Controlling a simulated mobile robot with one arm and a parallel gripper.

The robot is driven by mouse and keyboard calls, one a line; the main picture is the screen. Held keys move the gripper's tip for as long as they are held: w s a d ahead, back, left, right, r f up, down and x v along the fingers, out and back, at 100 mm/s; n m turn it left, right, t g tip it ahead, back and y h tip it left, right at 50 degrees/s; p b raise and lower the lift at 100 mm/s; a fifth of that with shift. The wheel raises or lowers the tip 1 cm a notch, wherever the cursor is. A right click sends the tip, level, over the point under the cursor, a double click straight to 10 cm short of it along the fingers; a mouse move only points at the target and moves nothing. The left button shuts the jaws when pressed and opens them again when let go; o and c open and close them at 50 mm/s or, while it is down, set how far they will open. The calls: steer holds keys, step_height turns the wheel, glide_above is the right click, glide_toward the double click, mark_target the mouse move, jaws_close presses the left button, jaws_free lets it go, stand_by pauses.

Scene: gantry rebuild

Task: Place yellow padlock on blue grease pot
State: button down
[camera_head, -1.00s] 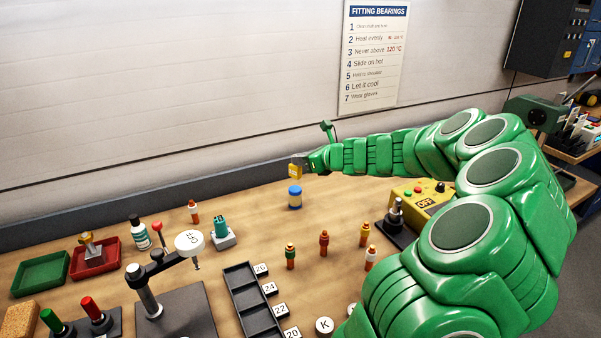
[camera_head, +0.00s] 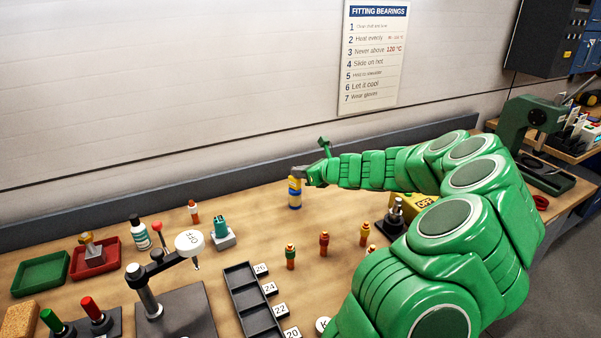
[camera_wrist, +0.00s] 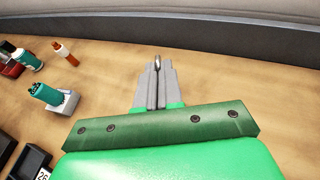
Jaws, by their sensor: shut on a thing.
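The yellow padlock (camera_head: 295,184) is at the tip of my gripper (camera_head: 299,174), in the head view. It is directly over the blue grease pot (camera_head: 295,205), with no clear gap between them. I cannot tell whether its weight rests on the pot. The pot stands upright on the bench and has a yellow band. In the wrist view my gripper (camera_wrist: 157,75) has its grey fingers close together. A small metallic piece, seemingly the shackle, shows at their tips; the padlock's body and the pot are hidden there.
The wooden bench (camera_head: 240,270) is clear close around the pot. Several small coloured bottles (camera_head: 324,243) stand in front of it. A teal item on a grey block (camera_head: 222,233) is to the left. The back ledge (camera_head: 240,182) runs behind.

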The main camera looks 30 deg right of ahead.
steer(key=shift+f, duration=0.1)
steer(key=c, duration=1.3)
jaws_free()
steer(key=v, duration=1.2)
